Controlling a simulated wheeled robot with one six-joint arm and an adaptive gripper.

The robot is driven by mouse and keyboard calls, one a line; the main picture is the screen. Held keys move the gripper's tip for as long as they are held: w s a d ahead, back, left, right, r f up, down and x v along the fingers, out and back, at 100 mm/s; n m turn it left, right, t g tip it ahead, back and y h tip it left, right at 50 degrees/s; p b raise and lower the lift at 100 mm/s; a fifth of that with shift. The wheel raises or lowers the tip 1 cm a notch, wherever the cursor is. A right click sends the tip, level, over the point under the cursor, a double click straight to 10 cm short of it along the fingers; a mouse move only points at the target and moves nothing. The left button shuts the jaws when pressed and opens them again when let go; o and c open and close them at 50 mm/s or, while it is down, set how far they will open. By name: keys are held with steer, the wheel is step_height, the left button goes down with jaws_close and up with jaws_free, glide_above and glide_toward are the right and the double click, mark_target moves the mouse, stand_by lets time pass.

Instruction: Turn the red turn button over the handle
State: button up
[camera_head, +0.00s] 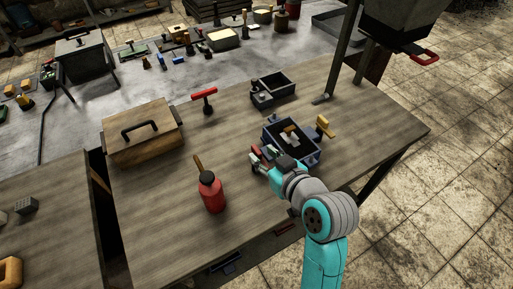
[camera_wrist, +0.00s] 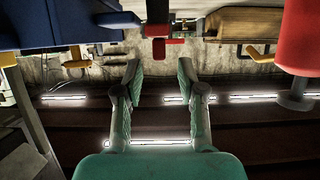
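My gripper (camera_head: 262,160) is at the left side of the blue-grey box (camera_head: 310,156) on the wooden table. In the wrist view my gripper (camera_wrist: 160,70) has its two fingers spread, with nothing between them. I cannot tell for sure that this is the turn button. A dark bar (camera_wrist: 118,20) at the blue body's edge shows left of it; I cannot tell if it is the handle.
A red bottle (camera_head: 212,194) stands left of my arm. A wooden box (camera_head: 143,140) with a dark handle stands further left. A red T-shaped tool (camera_head: 204,97) and a dark two-part tray (camera_head: 272,90) lie behind. The table is clear between bottle and tray.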

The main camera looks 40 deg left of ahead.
mark_target(257, 150)
steer(key=shift+x, duration=2.35)
jaws_close()
